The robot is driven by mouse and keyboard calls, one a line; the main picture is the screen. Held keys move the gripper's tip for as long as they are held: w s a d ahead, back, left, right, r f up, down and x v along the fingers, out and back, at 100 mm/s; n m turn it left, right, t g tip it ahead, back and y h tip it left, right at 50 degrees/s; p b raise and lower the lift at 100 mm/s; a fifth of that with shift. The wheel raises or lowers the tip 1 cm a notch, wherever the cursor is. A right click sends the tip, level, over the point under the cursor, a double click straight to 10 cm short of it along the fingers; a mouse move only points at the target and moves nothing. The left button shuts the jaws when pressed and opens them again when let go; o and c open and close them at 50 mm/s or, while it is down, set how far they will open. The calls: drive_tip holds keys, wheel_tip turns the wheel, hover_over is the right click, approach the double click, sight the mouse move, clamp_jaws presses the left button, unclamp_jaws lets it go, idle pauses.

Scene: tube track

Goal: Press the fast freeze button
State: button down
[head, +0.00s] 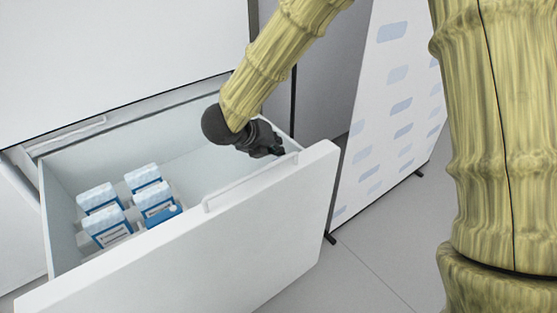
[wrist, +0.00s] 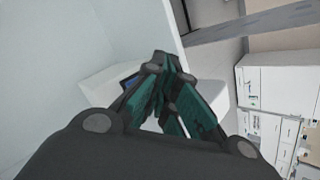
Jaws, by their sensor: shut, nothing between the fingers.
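My gripper (head: 276,150) is dark and sits over the right end of an open white drawer (head: 190,258), close to the inner top edge of its front panel. In the wrist view my gripper (wrist: 168,62) shows its green-sided fingers shut together, with nothing held. No button can be made out clearly in the head view, where my gripper covers that corner of the drawer.
Several blue and white boxes (head: 107,225) stand in the drawer's left part; its middle is empty. A white handle bar (head: 250,182) runs along the front panel. A white panel with blue marks (head: 385,110) stands at right. White cabinets (wrist: 275,85) show farther off in the wrist view.

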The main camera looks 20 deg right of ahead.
drive_tip(key=shift+r+p, duration=1.6)
drive_tip(key=shift+r, duration=0.75)
